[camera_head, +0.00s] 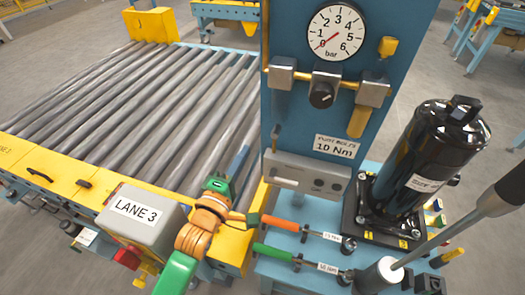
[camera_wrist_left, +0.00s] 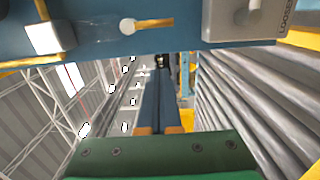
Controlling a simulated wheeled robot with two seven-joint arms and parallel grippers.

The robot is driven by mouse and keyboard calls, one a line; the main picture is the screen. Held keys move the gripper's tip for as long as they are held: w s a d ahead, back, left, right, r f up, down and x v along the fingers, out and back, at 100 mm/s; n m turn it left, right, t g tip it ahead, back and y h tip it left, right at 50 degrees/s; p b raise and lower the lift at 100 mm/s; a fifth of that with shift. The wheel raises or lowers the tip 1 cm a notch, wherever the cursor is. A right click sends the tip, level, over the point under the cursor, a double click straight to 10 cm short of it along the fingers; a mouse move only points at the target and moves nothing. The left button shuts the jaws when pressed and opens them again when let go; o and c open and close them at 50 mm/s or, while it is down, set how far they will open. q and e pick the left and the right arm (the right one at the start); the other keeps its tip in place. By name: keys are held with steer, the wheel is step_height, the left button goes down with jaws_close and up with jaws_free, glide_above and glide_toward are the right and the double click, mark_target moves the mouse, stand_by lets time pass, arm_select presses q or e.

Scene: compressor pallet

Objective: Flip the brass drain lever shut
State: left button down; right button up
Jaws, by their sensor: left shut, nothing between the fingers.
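The brass drain lever (camera_head: 275,142) is on the left edge of the blue panel (camera_head: 296,118), below the left regulator block, and points down. In the left wrist view the lever (camera_wrist_left: 153,22) shows as a yellow bar beside a round pale pivot, apart from my fingers. My left gripper (camera_head: 243,150) has a green body and blue fingers. It is shut and empty, left of the panel and over the roller edge, a short way from the lever. Its fingers also show in the left wrist view (camera_wrist_left: 160,75). My right gripper is not in view.
A grey box (camera_head: 305,172) sticks out of the panel below the lever. Grey rollers (camera_head: 130,95) lie to the left. Orange- and green-handled tools (camera_head: 285,223) lie on the blue bench. A black compressor (camera_head: 425,150) stands at right. The LANE 3 box (camera_head: 145,215) is near my arm.

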arm_select(q)
steer(key=d, duration=0.2)
steer(key=w+d, duration=0.1)
steer(key=d, duration=0.1)
steer(key=shift+w+d, duration=0.15)
steer(key=shift+d, duration=0.2)
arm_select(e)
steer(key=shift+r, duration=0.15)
